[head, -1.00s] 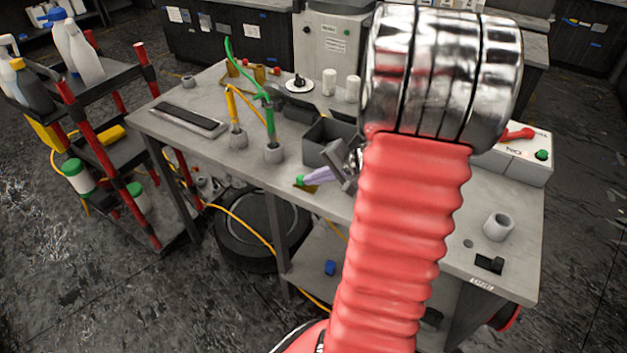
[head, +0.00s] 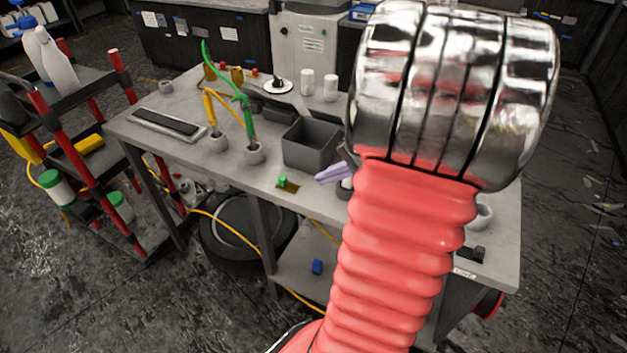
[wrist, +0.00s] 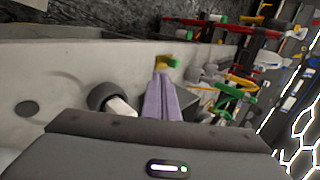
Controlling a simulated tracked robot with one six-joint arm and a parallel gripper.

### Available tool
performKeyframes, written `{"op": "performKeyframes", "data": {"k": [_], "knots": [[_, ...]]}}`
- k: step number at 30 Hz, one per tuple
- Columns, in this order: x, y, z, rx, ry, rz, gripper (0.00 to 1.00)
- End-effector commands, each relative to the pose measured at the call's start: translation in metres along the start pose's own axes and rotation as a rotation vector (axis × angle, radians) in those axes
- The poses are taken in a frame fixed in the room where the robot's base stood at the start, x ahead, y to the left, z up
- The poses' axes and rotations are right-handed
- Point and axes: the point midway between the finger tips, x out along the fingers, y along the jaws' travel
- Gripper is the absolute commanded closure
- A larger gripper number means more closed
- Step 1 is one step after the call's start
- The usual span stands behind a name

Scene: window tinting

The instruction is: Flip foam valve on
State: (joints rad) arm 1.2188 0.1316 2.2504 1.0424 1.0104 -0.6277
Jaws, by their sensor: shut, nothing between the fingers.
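A small green piece on a brass-yellow base, which looks like the foam valve (head: 284,183), sits at the near edge of the grey table. The same green and yellow piece shows in the wrist view (wrist: 172,62), just beyond my fingertips. My gripper (head: 322,177) has lavender fingers pressed together, with nothing between them. In the wrist view the fingers (wrist: 162,82) point at the piece. In the head view the tips are to its right with a visible gap. My red arm hides the rest of the gripper and much of the table's right side.
A grey bin (head: 311,146) stands behind the valve. Green (head: 250,122) and yellow (head: 210,110) wands stand in round holders to the left. A grey cup with a white item (wrist: 112,100) is beside my fingers in the wrist view. A red-posted cart (head: 78,165) stands left.

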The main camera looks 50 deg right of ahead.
Motion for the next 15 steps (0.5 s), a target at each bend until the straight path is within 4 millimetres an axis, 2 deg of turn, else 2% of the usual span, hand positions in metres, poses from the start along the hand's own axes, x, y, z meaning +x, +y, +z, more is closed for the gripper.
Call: {"op": "performKeyframes", "data": {"k": [3,6,15], "knots": [[-0.018,-0.001,-0.001,-0.002,0.002,0.000,1.00],[-0.026,0.000,-0.001,-0.001,0.001,0.000,1.00],[-0.029,-0.001,0.001,-0.001,-0.002,0.000,1.00]]}}
